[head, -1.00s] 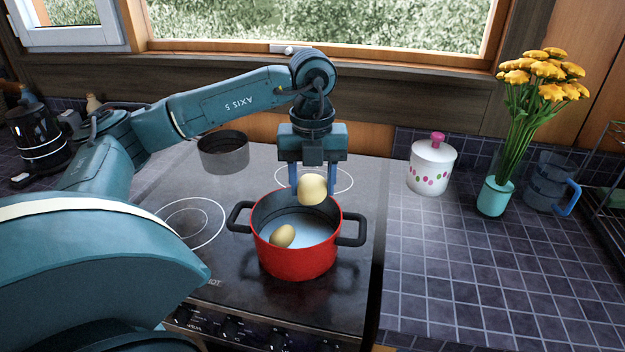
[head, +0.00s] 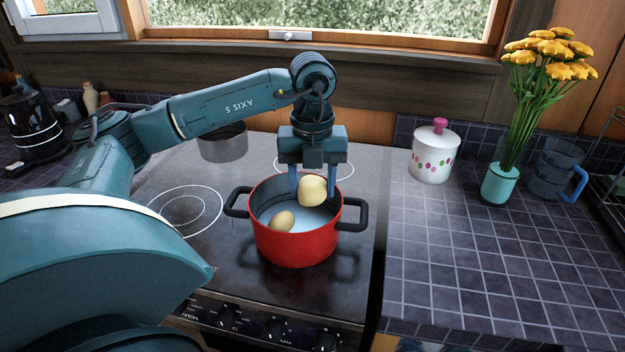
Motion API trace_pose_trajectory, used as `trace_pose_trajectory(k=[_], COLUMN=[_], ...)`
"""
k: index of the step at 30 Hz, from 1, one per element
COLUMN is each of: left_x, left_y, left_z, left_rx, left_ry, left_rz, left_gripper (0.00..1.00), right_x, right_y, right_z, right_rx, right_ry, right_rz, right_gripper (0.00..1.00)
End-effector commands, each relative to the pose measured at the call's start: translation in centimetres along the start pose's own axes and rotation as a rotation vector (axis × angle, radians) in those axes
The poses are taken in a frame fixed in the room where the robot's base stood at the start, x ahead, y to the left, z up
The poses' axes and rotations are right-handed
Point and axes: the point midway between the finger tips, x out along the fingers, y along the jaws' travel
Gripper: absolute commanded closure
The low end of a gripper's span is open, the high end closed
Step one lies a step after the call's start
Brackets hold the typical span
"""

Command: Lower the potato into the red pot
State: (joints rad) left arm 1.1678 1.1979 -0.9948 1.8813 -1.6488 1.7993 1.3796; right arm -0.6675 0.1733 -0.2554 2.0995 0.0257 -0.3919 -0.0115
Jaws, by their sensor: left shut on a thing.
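The red pot (head: 297,249) stands upright on the black stovetop, with dark handles at its left and right. My left gripper (head: 322,188) points down over the pot and is shut on a yellow potato (head: 313,191). The held potato is at about the height of the pot's rim, inside its opening as I see it. A second potato (head: 282,221) lies inside the pot, to the left and below the held one. The potato hides part of the gripper's fingers. My right gripper is not in view.
A dark grey pan (head: 224,143) stands at the back left of the stove (head: 160,165). On the tiled counter (head: 450,250) to the right are a white dotted jar (head: 432,155), a vase of yellow flowers (head: 498,187) and a blue pitcher (head: 553,172). The front counter is clear.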

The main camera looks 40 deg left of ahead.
Motion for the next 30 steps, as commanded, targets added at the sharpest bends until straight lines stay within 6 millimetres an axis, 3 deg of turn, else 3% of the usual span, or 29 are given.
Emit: trace_pose_trajectory(k=[30], left_x=[5.0], left_y=[0.0], left_z=[0.0], left_rx=[0.000], left_ry=[0.000], left_rz=[-0.001], left_gripper=[0.78], right_x=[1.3], right_y=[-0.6], right_z=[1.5], right_rx=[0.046], right_ry=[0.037], right_rz=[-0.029], right_gripper=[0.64])
